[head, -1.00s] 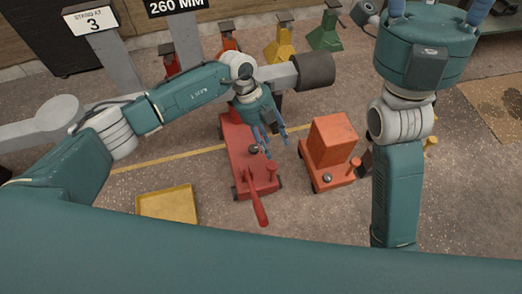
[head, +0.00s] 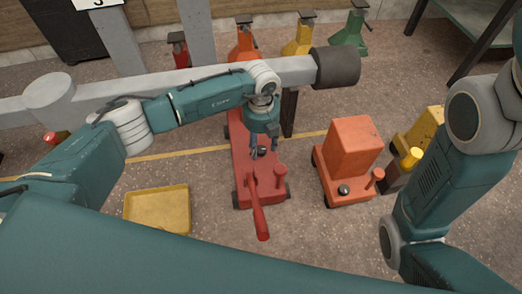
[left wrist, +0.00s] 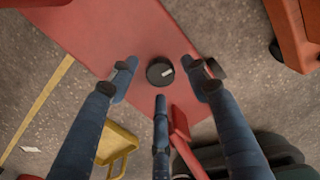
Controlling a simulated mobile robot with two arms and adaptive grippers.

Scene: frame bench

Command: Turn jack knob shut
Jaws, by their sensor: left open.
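A red floor jack (head: 243,178) stands on the floor in the middle of the head view, its red handle (head: 260,222) angled toward me. In the left wrist view, a round black knob with a white mark (left wrist: 160,71) sits on the jack's red top plate (left wrist: 105,35). My left gripper (head: 262,147) points down over the jack, and its blue fingers are open. In the left wrist view they are spread around the knob, apart from it. In the head view the fingers largely hide the knob. My right gripper is out of view.
An orange jack-like cart (head: 352,150) stands to the right, with a yellow one (head: 424,130) beyond it. A yellow tray (head: 158,208) lies on the floor to the left. A thick grey beam (head: 200,74) crosses behind my left arm. Several colored stands line the back.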

